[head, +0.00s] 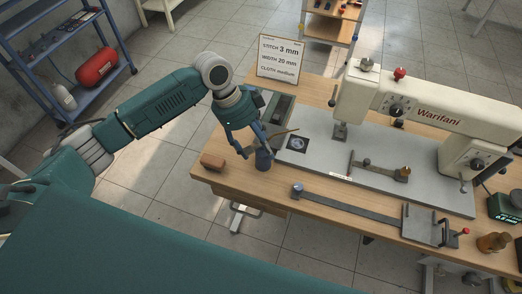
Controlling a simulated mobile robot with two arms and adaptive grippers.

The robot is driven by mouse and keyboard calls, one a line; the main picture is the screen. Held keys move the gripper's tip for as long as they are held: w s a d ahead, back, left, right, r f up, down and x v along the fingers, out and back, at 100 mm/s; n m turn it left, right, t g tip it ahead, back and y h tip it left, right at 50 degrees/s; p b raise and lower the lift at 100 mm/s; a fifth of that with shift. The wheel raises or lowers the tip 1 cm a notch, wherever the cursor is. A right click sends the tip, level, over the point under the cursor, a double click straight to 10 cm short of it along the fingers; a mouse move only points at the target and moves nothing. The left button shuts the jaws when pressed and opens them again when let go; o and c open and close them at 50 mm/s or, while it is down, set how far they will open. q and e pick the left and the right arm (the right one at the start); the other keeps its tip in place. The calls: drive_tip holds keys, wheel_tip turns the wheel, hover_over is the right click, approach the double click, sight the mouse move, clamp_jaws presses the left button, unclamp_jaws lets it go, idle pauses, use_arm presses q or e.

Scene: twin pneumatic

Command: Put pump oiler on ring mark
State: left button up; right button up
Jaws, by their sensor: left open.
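The pump oiler (263,160), a small blue-grey can with a thin brownish spout pointing right, stands at the table's near left part. My left gripper (256,147) is open, its fingers close around or beside the oiler's upper part; I cannot tell whether they touch it. The ring mark (297,144) appears to be the dark square with a pale round figure on the grey machine bed, just right of the oiler. My right gripper is not in view.
A brown block (213,162) lies left of the oiler. A cream sewing machine (430,108) stands right on its grey bed (330,165). A steel bar (350,206) with a blue-grey knob lies in front. A sign (281,57) stands behind.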

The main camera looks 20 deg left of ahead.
use_arm(q)
drive_tip(key=v, duration=0.9)
drive_tip(key=shift+b, duration=0.45)
drive_tip(key=shift+a+r, duration=0.1)
